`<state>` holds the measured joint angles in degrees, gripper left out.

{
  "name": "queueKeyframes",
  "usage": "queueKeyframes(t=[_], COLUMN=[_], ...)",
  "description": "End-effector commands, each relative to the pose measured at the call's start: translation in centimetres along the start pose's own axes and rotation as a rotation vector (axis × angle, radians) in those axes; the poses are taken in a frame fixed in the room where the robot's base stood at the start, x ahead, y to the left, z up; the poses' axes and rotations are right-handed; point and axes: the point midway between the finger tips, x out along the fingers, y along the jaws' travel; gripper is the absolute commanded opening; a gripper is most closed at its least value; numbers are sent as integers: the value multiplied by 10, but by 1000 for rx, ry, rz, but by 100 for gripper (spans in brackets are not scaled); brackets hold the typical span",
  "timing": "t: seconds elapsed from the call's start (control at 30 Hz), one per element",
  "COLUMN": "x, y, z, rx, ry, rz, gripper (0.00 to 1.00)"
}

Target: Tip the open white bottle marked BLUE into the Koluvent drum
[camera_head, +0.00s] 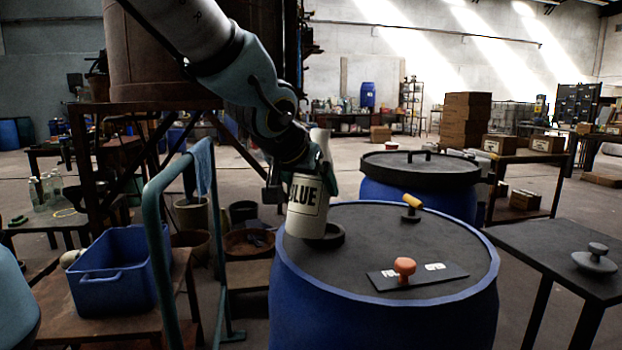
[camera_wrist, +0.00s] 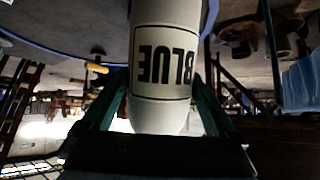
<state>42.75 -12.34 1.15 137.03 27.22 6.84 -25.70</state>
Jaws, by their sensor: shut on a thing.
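The white bottle marked BLUE (camera_head: 305,207) is between the fingers of my gripper (camera_head: 318,178), which is shut on it. It leans slightly, with its lettering upright and its narrower end up. In the wrist view the bottle (camera_wrist: 165,50) fills the space between both fingers, its lettering upside down. The bottle's lower end is over the left part of a blue drum's dark top (camera_head: 400,235). It partly hides a dark round ring (camera_head: 331,238) there; I cannot tell whether they touch. No Koluvent name is readable on this drum. The bottle's mouth is not clearly visible.
An orange knob (camera_head: 404,266) on a dark plate and a yellow-handled piece (camera_head: 411,205) stand on the drum top. A second lidded drum (camera_head: 420,170) is behind. A dark table (camera_head: 560,250) is right; a teal rail (camera_head: 158,240) and blue crate (camera_head: 112,275) are left.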

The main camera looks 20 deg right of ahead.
Motion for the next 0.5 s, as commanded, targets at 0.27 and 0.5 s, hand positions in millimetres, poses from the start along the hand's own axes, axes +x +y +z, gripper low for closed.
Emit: queueKeyframes(t=[0.27, 0.5], x=[-3, -5], y=[0, -1], z=[0, 1], rx=[4, 8], ry=[-26, -50], rz=[-1, -3], gripper=[0, 0])
